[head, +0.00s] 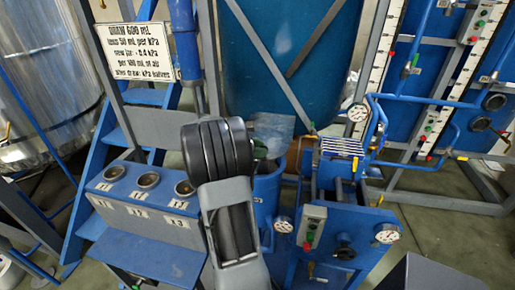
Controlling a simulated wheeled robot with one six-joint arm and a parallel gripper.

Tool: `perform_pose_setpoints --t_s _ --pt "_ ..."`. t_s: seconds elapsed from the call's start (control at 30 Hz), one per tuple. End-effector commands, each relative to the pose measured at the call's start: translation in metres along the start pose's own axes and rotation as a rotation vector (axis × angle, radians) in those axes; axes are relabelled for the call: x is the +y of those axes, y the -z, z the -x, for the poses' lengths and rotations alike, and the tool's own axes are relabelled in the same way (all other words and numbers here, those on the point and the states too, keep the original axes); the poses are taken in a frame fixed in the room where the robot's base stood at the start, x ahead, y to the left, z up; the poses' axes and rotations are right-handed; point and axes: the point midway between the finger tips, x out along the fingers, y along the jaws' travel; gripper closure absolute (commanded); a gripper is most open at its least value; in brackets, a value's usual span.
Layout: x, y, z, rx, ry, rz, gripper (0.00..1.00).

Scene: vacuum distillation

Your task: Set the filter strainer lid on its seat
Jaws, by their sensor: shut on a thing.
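My grey and black wrist stands in the middle of the head view and hides most of my gripper (260,150). Only a small dark part shows at the wrist's right edge, and the fingertips cannot be made out. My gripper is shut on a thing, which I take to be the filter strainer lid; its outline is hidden. A blue cylindrical vessel (267,190), which looks like the strainer body, stands just below and right of the wrist. Its top is partly covered, so the seat is not clear. A pale translucent patch (272,127) shows above it; I cannot tell what it is.
A blue rack (140,215) with several round cups is left of my arm. A blue stand (345,235) with gauges, a switch box (311,227) and pipes is close on the right. A big blue tank (290,55) rises behind. Floor (440,235) is open at far right.

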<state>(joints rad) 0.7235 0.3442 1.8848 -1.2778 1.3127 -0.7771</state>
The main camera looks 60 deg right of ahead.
Motion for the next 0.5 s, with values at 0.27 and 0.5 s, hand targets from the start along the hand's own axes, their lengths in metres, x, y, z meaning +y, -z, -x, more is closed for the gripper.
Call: perform_pose_setpoints --t_s 0.27,0.5 --pt "-0.003 0.019 -0.006 -0.001 -0.005 0.000 1.00" --pt "-0.007 0.040 -0.016 -0.001 -0.003 -0.001 1.00"
